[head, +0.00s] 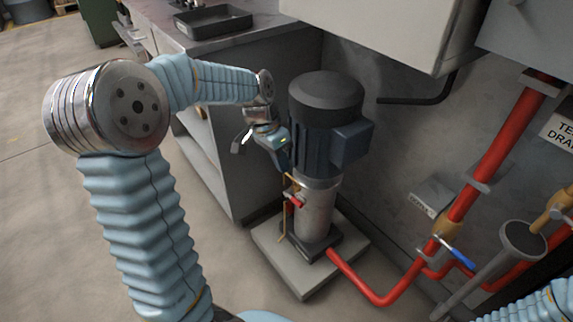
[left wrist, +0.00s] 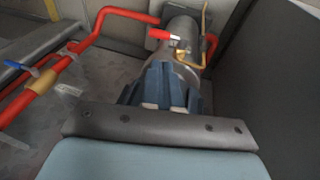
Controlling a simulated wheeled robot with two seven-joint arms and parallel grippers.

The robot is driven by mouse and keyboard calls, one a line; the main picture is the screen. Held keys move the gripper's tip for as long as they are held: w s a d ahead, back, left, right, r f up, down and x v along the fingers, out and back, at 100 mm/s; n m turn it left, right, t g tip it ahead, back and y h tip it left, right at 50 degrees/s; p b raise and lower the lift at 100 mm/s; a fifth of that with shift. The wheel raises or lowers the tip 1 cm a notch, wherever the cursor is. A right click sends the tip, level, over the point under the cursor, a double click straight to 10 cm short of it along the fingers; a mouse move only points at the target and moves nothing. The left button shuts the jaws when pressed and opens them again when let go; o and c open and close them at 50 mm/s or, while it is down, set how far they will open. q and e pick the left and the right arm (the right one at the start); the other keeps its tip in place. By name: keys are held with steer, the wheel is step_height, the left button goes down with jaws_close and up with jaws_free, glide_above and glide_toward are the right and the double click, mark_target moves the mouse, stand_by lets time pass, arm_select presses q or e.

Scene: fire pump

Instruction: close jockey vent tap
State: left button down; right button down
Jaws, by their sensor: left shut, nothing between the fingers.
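The jockey pump has a dark motor (head: 325,125) on top of a steel column (head: 316,212) and stands on a grey plinth (head: 345,262). A small vent tap with a red handle (head: 295,201) and a thin brass pipe sits on the column's left side. In the left wrist view the red handle (left wrist: 163,34) points left, with the brass pipe (left wrist: 195,62) beside it. My left gripper (head: 286,166) is shut and empty, beside the motor and above the tap. Its fingers (left wrist: 165,98) point towards the tap, apart from it. My right gripper is out of view.
A red pipe (head: 385,298) runs from the pump's foot to a brass valve with a blue handle (head: 460,258) on the right. A grey cabinet (head: 235,150) stands close behind my left gripper. Grey boxes (head: 400,25) overhang at top right.

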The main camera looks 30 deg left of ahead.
mark_target(296, 200)
arm_select(q)
steer(key=b+x, duration=0.1)
steer(key=x, duration=1)
steer(key=shift+d+f, duration=0.1)
steer(key=shift+f, duration=0.3)
